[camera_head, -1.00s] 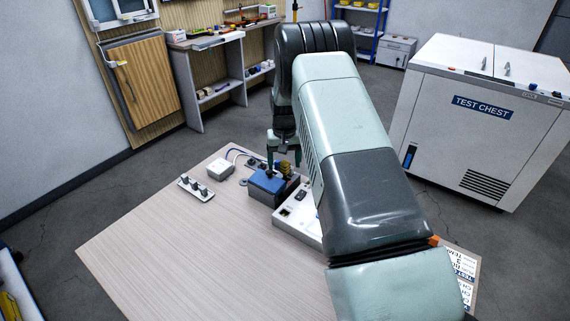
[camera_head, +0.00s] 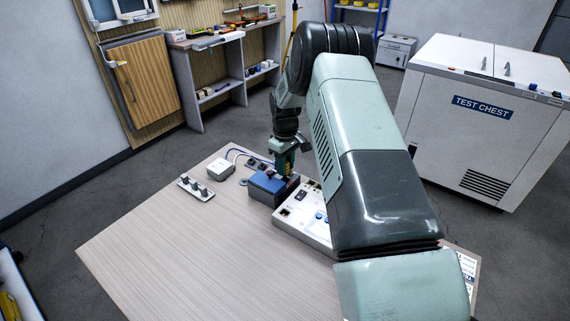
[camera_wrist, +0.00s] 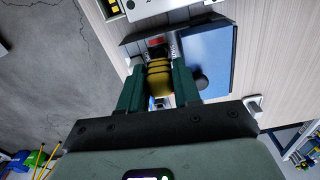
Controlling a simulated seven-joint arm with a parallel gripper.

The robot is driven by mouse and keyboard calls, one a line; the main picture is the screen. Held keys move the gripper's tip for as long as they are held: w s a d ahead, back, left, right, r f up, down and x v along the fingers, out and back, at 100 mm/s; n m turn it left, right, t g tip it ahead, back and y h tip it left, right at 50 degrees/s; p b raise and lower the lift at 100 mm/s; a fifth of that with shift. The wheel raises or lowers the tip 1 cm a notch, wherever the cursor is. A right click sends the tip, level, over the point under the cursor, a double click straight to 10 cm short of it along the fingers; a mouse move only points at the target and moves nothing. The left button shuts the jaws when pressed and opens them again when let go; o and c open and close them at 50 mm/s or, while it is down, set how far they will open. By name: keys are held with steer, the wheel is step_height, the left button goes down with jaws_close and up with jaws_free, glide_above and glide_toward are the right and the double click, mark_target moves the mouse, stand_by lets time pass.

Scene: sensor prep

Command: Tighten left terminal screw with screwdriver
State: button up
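A screwdriver with a ribbed yellow handle (camera_wrist: 159,79) stands upright beside a blue box; its shaft is hidden. In the head view the handle (camera_head: 288,168) is mostly covered by my gripper (camera_head: 285,153). In the wrist view the dark green fingers of my gripper (camera_wrist: 159,92) lie on both sides of the handle, very close to it. I cannot tell whether they press on it. The blue box (camera_head: 266,184) has a dark knob (camera_wrist: 198,82). I cannot make out the left terminal screw.
A white panel (camera_head: 291,212) with small parts stands right of the blue box, partly behind my arm. The table's (camera_head: 190,255) front left is clear.

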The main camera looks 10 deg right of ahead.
steer(key=c, duration=0.4)
steer(key=m, duration=0.7)
jaws_close()
steer(key=m, duration=0.9)
steer(key=shift+m, duration=0.4)
steer(key=shift+r, duration=3)
